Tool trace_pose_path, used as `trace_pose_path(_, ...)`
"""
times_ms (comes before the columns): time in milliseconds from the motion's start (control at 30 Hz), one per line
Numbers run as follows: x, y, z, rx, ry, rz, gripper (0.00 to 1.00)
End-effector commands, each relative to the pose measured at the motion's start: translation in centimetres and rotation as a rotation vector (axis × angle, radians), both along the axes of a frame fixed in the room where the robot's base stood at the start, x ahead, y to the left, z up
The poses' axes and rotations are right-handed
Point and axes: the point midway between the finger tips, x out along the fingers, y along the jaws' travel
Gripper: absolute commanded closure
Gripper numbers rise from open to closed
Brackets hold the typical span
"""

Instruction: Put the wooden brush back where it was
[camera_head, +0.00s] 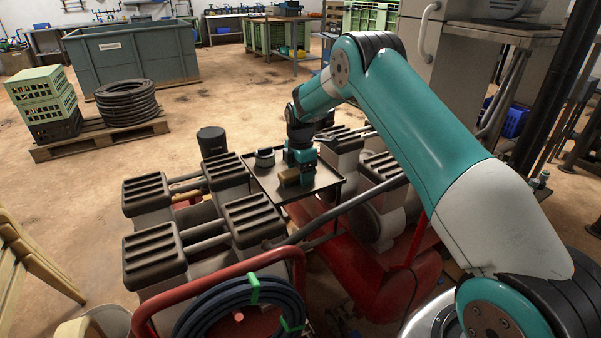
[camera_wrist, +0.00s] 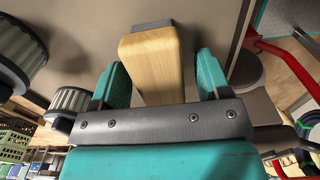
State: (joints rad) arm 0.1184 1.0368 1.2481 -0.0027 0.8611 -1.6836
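The wooden brush (camera_head: 289,177) is a pale wooden block at the front of a dark shallow tray (camera_head: 262,181). In the wrist view the brush (camera_wrist: 152,62) extends up between the two teal fingers of my gripper (camera_wrist: 162,66), with a dark grey part at its far end. A gap shows between the brush and the right finger; the left finger is close to it, and I cannot tell if they touch. In the head view my gripper (camera_head: 303,171) is low over the tray, right at the brush. Its fingertips are partly hidden there.
A dark round ribbed item (camera_head: 264,158) sits in the tray left of my gripper; ribbed round parts (camera_wrist: 70,101) show at the wrist view's left. Black-topped grey units (camera_head: 155,255) and red pipes (camera_head: 215,285) surround the tray. A coiled blue hose (camera_head: 215,313) hangs in front.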

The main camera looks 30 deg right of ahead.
Motion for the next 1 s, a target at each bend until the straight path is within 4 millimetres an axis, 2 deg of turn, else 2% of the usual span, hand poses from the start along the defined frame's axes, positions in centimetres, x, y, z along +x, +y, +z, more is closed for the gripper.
trace_pose_path(200, 0.0, 0.0, 0.1, 0.000, -0.001, 0.000, 0.30)
trace_pose_path(333, 0.1, 0.0, 1.1, 0.000, -0.004, 0.000, 0.30)
trace_pose_path(733, 0.1, 0.0, 9.3, 0.000, -0.004, 0.000, 0.30)
trace_pose_path(1000, -0.1, 0.3, 12.4, 0.002, -0.003, -0.006, 0.30)
